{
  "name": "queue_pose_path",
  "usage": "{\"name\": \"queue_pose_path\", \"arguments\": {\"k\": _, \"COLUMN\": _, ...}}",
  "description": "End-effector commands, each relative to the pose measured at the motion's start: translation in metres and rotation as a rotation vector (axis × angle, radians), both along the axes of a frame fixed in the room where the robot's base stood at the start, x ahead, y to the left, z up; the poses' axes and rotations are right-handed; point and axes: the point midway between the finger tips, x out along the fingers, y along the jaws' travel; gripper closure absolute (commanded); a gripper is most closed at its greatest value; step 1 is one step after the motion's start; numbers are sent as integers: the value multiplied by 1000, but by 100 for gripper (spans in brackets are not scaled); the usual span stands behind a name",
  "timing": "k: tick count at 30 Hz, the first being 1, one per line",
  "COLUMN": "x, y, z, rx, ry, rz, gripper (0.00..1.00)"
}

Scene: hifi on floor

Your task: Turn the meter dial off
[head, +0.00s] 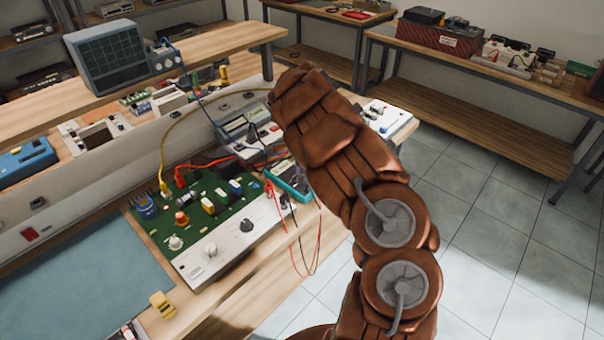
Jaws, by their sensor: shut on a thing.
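A teal hand-held meter (288,184) lies at the right end of the green circuit board, near the front edge of the bench. Red and black leads run from around it and hang over the edge. My copper-coloured arm covers its right side, and I cannot make out its dial. My arm reaches up from the bottom right across the bench. My gripper does not show; the arm's upper links hide that area.
A green circuit board (205,208) with a white knobbed panel (228,238) stands left of the meter. A grey instrument (236,124) sits behind. A yellow clip-like object (162,304) lies near the front edge. Tiled floor (490,230) is clear at right.

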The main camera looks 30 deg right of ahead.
Motion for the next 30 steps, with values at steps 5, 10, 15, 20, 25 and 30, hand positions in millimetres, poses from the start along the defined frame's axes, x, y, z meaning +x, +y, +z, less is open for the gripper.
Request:
{"name": "queue_pose_path", "arguments": {"k": 5, "x": 0, "y": 0, "z": 0, "rx": 0, "ry": -1, "rz": 0, "gripper": 99}}
{"name": "queue_pose_path", "arguments": {"k": 10, "x": 0, "y": 0, "z": 0, "rx": 0, "ry": -1, "rz": 1, "gripper": 100}}
{"name": "queue_pose_path", "arguments": {"k": 15, "x": 1, "y": 1, "z": -1, "rx": 2, "ry": -2, "rz": 22, "gripper": 100}}
{"name": "queue_pose_path", "arguments": {"k": 20, "x": 1, "y": 1, "z": -4, "rx": 2, "ry": -2, "rz": 79, "gripper": 100}}
{"name": "queue_pose_path", "arguments": {"k": 25, "x": 1, "y": 2, "z": -7, "rx": 2, "ry": -1, "rz": 186, "gripper": 100}}
{"name": "queue_pose_path", "arguments": {"k": 30, "x": 1, "y": 2, "z": -7, "rx": 2, "ry": -2, "rz": 330, "gripper": 100}}
